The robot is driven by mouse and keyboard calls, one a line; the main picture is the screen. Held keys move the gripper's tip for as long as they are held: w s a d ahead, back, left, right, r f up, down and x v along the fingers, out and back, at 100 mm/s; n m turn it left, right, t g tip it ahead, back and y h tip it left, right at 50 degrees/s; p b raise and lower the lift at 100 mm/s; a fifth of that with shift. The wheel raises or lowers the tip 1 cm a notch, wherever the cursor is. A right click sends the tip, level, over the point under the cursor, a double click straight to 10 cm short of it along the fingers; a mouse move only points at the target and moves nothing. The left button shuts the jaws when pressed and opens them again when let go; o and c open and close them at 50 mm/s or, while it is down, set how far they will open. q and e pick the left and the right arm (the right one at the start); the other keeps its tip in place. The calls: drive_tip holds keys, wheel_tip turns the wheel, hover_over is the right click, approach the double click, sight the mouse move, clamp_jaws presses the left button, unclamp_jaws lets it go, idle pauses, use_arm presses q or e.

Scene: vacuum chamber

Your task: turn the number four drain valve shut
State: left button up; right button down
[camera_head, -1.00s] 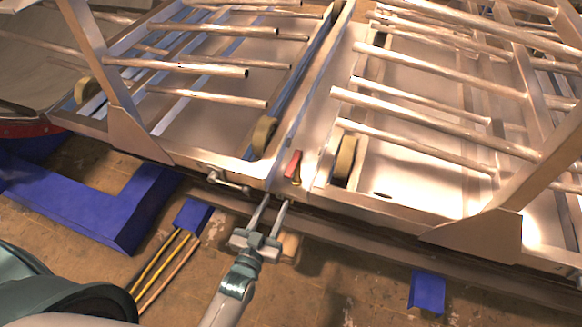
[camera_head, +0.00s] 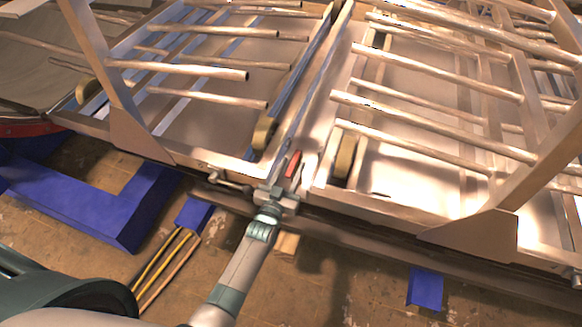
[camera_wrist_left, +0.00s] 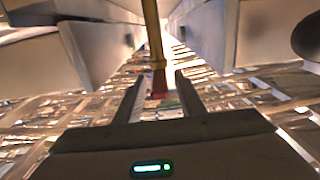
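A small valve with a red handle (camera_head: 293,163) sits on the front frame rail, between the two racks. No number on it can be read. My left gripper (camera_head: 280,182) has its fingers up against the near side of the valve and hides its base. In the left wrist view the two fingers of my left gripper (camera_wrist_left: 161,77) stand apart, with a gap between them. A narrow brownish-yellow bar (camera_wrist_left: 153,30) with a reddish end comes down in line with that gap. Whether the fingers touch it I cannot tell. My right gripper is not in view.
A bent metal pipe handle (camera_head: 229,183) is just left of my gripper on the rail. Racks of metal tubes (camera_head: 440,110) stand behind. A blue floor bracket (camera_head: 195,214) with yellow cables lies at the lower left, another blue piece (camera_head: 426,289) at the lower right.

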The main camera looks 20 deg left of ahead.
use_arm(q)
drive_tip(key=shift+w, duration=0.1)
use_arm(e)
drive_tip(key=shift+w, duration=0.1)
use_arm(q)
clamp_jaws()
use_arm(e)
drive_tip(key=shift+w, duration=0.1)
use_arm(q)
drive_tip(key=shift+a+r, duration=0.1)
drive_tip(key=shift+w+a+m+h, duration=0.1)
drive_tip(key=shift+a+m+h, duration=0.1)
drive_tip(key=shift+m+h, duration=0.35)
drive_tip(key=m+h+b, duration=0.1)
drive_tip(key=h, duration=0.1)
drive_tip(key=a+m+g+h+b, duration=0.1)
drive_tip(key=h, duration=0.1)
drive_tip(key=m+h, duration=0.1)
drive_tip(key=h, duration=0.1)
drive_tip(key=shift+w+a+r+m+g+b, duration=0.15)
drive_tip(key=shift+w+a+m+g+b, duration=0.15)
drive_tip(key=shift+a+b, duration=0.1)
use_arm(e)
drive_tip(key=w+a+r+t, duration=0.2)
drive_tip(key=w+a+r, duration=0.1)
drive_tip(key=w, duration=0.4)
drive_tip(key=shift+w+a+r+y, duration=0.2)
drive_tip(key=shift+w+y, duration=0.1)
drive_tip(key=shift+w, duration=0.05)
